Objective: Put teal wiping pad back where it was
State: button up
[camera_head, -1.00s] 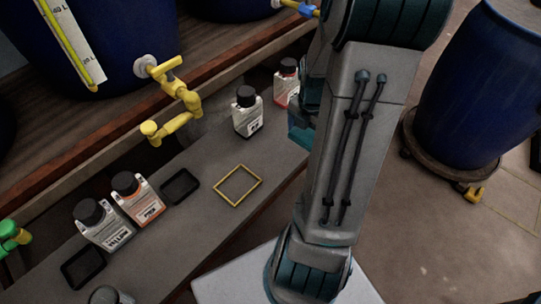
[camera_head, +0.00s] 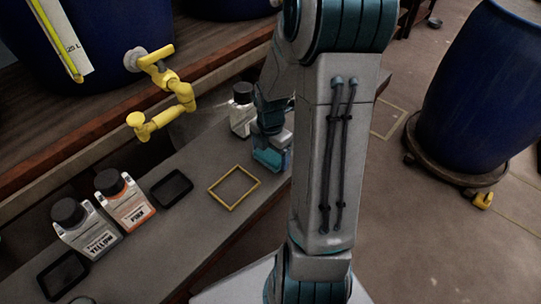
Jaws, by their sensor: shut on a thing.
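My gripper (camera_head: 269,143) is above the grey shelf, left of my arm's large grey link. It is shut on the teal wiping pad (camera_head: 269,160), which shows as a small teal block below it. The arm partly hides both, and I cannot tell whether the pad touches the shelf. A flat yellow square frame (camera_head: 213,193) lies empty on the shelf, just left of and nearer than the pad.
A white bottle (camera_head: 241,115) stands close behind my gripper. Bottles labelled PINK (camera_head: 131,207) and YELLOW (camera_head: 90,236) stand at left, by black trays (camera_head: 172,188). A yellow tap (camera_head: 168,85) juts over the shelf. A blue barrel (camera_head: 480,95) stands right.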

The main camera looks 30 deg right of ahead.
aim_at(270, 154)
jog(key=o, duration=0.8)
jog(key=shift+f, duration=0.1)
notch_tip(270, 154, up, 12)
jog(key=p, duration=0.6)
jog(key=s+a+r+m, duration=0.3)
jog(key=s+a+m, duration=0.3)
jog(key=m, duration=0.5)
jog(key=s+a+r+m+t, duration=0.1)
jog(key=s+a+r+m, duration=0.3)
jog(key=m, duration=0.6)
jog(key=shift+s+a+r+m, duration=0.3)
jog(key=shift+s+a+m, duration=0.1)
jog(key=shift+s+a, duration=0.75)
jog(key=shift+w, duration=0.1)
